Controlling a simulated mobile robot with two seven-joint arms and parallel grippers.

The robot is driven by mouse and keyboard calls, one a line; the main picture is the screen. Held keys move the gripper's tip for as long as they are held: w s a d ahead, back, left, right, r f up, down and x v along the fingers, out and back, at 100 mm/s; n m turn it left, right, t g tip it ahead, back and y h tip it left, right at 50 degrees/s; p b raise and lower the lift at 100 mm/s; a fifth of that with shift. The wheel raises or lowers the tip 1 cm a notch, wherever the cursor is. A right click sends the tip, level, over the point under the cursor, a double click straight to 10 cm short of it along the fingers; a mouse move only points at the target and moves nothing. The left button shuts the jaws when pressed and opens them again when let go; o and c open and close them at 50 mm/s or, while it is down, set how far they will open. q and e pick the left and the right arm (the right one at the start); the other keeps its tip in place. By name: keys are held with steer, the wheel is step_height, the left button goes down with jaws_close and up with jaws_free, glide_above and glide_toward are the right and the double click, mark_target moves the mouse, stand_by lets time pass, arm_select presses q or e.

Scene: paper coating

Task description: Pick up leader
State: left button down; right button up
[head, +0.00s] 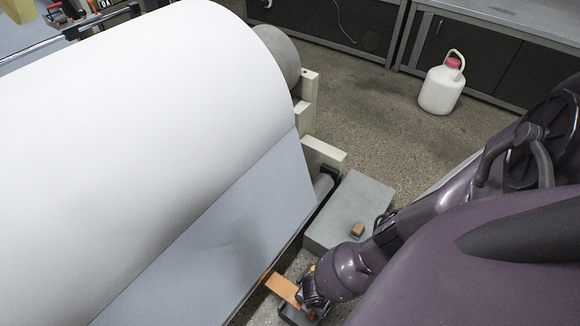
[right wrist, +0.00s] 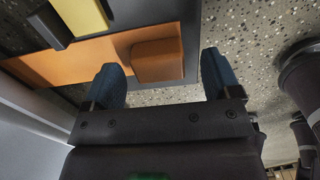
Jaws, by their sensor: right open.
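A flat orange strip (head: 281,287), which looks like the leader, lies low by the front edge of the grey sheet under the roll. In the right wrist view the orange strip (right wrist: 60,66) carries a raised orange block (right wrist: 157,61) at its end. My right gripper (right wrist: 161,70) is open. Its two dark fingers stand on either side of the block, with gaps; I cannot tell whether they reach its height. In the head view my right gripper (head: 303,300) is beside the strip's right end, its fingers mostly hidden. My left gripper is out of view.
A large white paper roll (head: 140,90) on a cream stand fills the left. A grey box (head: 350,195) with a small brown block (head: 357,229) stands close beyond my right arm. A white jug (head: 441,88) stands on open floor near the cabinets.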

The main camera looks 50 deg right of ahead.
steer(key=shift+w+f, duration=0.1)
steer(key=shift+f, duration=0.05)
steer(key=shift+c, duration=0.2)
steer(key=c, duration=1)
